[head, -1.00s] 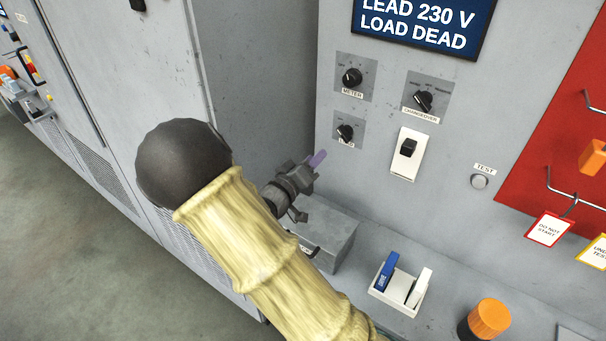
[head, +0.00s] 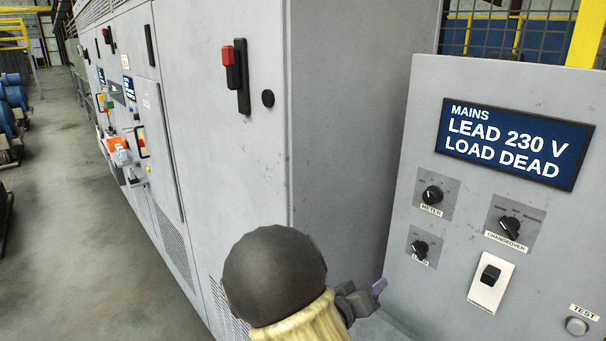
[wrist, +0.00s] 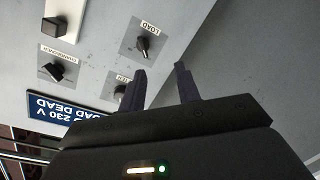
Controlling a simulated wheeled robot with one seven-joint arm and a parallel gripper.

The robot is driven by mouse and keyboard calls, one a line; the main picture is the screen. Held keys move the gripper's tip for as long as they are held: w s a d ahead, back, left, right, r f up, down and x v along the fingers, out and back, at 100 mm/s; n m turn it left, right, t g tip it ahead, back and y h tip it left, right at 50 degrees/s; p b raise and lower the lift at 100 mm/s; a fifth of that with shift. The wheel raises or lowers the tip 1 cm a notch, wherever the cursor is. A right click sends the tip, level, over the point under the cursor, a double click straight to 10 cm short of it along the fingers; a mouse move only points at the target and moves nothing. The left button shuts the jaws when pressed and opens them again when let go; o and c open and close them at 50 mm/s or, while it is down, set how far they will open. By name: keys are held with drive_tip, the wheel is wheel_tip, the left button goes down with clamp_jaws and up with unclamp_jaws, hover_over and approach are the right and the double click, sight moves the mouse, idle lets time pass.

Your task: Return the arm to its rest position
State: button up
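My arm, with a dark round joint (head: 274,275) and a cream sleeve (head: 302,325), reaches up from the bottom of the head view. My gripper (head: 380,286) is in front of the grey panel's left edge, below the LOAD knob (head: 419,248). In the wrist view my gripper (wrist: 160,80) shows two dark fingers standing apart with nothing between them. The LOAD knob also shows in the wrist view (wrist: 143,44), beyond the fingertips and apart from them.
The panel carries a METER knob (head: 432,195), a CHANGEOVER knob (head: 509,227), a white rocker switch (head: 491,283), a TEST button (head: 577,326) and a blue MAINS display (head: 515,143). Tall grey cabinets (head: 215,150) stand close on the left. Open floor (head: 80,240) lies further left.

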drive_tip(key=s+a+f+g+y, duration=0.25)
drive_tip(key=a+f+y, duration=0.2)
drive_tip(key=y, duration=0.45)
drive_tip(key=s+d+n+g+y, duration=0.1)
drive_tip(key=s+g+y, duration=0.2)
drive_tip(key=s, duration=1.2)
drive_tip(key=g, duration=0.3)
drive_tip(key=shift+s+r, duration=0.15)
drive_tip(key=shift+r, duration=0.05)
